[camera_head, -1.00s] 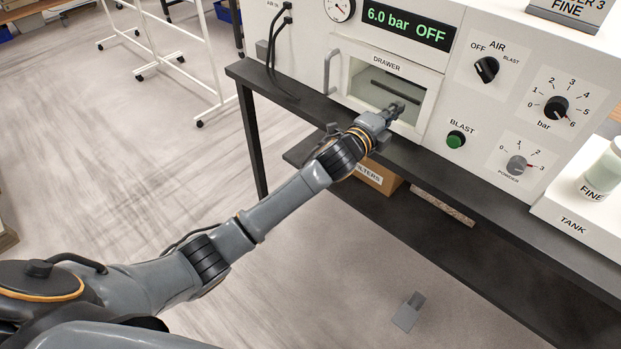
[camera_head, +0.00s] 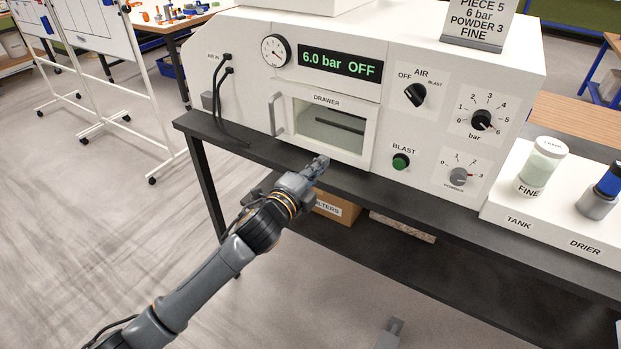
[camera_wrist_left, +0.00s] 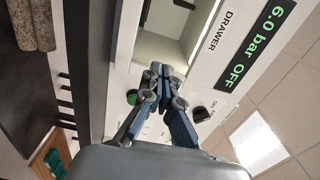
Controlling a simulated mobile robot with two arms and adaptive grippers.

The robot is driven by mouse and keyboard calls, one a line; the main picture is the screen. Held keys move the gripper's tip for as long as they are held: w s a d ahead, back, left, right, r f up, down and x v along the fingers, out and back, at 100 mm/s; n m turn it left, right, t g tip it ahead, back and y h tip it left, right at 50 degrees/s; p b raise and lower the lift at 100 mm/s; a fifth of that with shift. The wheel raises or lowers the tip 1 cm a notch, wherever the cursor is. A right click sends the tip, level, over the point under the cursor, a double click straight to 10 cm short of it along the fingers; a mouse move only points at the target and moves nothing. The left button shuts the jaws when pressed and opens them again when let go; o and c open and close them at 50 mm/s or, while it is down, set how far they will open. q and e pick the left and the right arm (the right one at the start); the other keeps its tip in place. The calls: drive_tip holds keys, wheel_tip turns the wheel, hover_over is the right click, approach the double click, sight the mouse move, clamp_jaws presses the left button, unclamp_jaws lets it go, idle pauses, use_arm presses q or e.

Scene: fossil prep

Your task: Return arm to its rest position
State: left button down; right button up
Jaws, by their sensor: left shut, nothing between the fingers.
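My left gripper (camera_head: 318,165) is shut and empty. In the head view it is at the front edge of the black bench, just below the drawer window of the white blasting cabinet. In the left wrist view its closed fingers (camera_wrist_left: 162,85) point toward the cabinet front, with the drawer opening (camera_wrist_left: 165,35) above them. The drawer (camera_head: 330,125) has a pale frame and a handle (camera_head: 277,115) at its left. My left arm (camera_head: 205,278) reaches in from the lower left.
The cabinet display (camera_head: 340,63) reads 6.0 bar OFF. A green BLAST button (camera_head: 400,161) and knobs are on its right. A white tray (camera_head: 505,205) with jars stands on the bench (camera_head: 455,220). A FILTERS box (camera_head: 335,208) sits on the lower shelf. Floor at the left is open.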

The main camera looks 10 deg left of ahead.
use_arm(q)
drive_tip(key=s+a+f+n+g+y, duration=0.2)
drive_tip(key=s+a+f+n+g, duration=0.3)
drive_tip(key=f, duration=0.9)
drive_tip(key=s+a+f+n+y, duration=0.1)
drive_tip(key=s+a+f+n, duration=0.2)
drive_tip(key=s+f, duration=0.8)
drive_tip(key=s+a+f+n+g+y, duration=0.1)
drive_tip(key=a+f+n+g+y, duration=0.2)
drive_tip(key=f, duration=1.5)
drive_tip(key=s+a+f+n+g, duration=0.2)
drive_tip(key=s+f+n, duration=0.1)
drive_tip(key=s+f, duration=0.65)
drive_tip(key=s+a+f+n+g, duration=0.1)
drive_tip(key=s+f+n+g, duration=0.15)
drive_tip(key=s+f, duration=0.65)
drive_tip(key=s+f+n+g, duration=0.1)
drive_tip(key=s+n+g, duration=0.2)
drive_tip(key=s, duration=1.9)
drive_tip(key=shift+s+d+f+b, duration=0.15)
drive_tip(key=shift+d+f+b, duration=0.15)
drive_tip(key=shift+f, duration=0.1)
use_arm(e)
drive_tip(key=shift+a+f, duration=0.1)
drive_tip(key=shift+f, duration=0.3)
use_arm(q)
drive_tip(key=shift+g, duration=0.25)
